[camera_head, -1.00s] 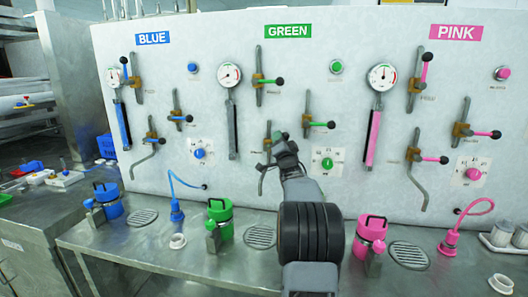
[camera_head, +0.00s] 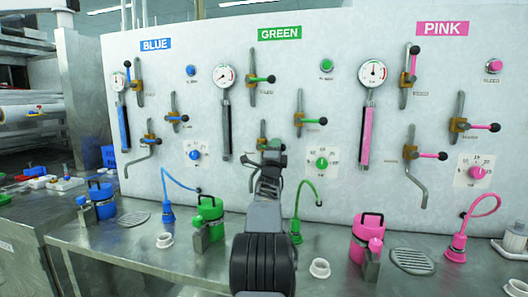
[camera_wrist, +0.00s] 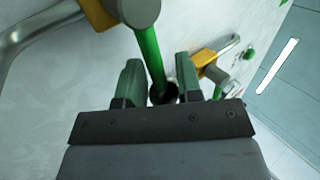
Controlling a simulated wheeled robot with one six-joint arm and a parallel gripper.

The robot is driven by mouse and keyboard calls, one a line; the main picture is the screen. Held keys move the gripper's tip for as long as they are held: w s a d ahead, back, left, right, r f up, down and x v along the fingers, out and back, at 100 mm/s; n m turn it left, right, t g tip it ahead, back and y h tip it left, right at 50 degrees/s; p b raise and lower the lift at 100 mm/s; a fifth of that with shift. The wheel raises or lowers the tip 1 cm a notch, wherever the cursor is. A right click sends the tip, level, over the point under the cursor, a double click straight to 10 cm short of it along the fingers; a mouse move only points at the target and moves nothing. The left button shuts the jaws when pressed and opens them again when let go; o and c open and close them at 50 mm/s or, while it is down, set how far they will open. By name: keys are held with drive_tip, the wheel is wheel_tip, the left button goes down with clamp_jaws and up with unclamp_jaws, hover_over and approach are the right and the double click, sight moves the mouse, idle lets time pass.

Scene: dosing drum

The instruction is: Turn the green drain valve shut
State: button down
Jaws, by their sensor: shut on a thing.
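The green drain valve is the lowest valve under the GREEN label. Its metal stem (camera_head: 262,131) shows above my gripper (camera_head: 272,154), and the gripper hides its body and lever in the head view. In the wrist view, a green lever (camera_wrist: 149,55) runs down from the brass valve body (camera_wrist: 98,12). Its dark knob (camera_wrist: 163,93) lies between the two fingers of my gripper (camera_wrist: 160,85), which is shut on the lever's knob end. The lever's exact angle to the pipe is hard to tell.
Another green-handled valve (camera_head: 311,121) is close to the right. A green dial (camera_head: 322,163) and green hose (camera_head: 308,188) are right of my arm. A green canister (camera_head: 208,217) stands on the steel bench at lower left. A pink canister (camera_head: 368,236) is at lower right.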

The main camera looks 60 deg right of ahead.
drive_tip(key=shift+f, duration=0.15)
idle(0.3)
drive_tip(key=c, duration=0.8)
unclamp_jaws()
drive_tip(key=b+v, duration=0.3)
drive_tip(key=v, duration=1)
drive_tip(key=shift+a+f+b, duration=0.25)
drive_tip(key=shift+a+b, duration=0.05)
drive_tip(key=shift+s, duration=0.1)
drive_tip(key=shift+s, duration=0.1)
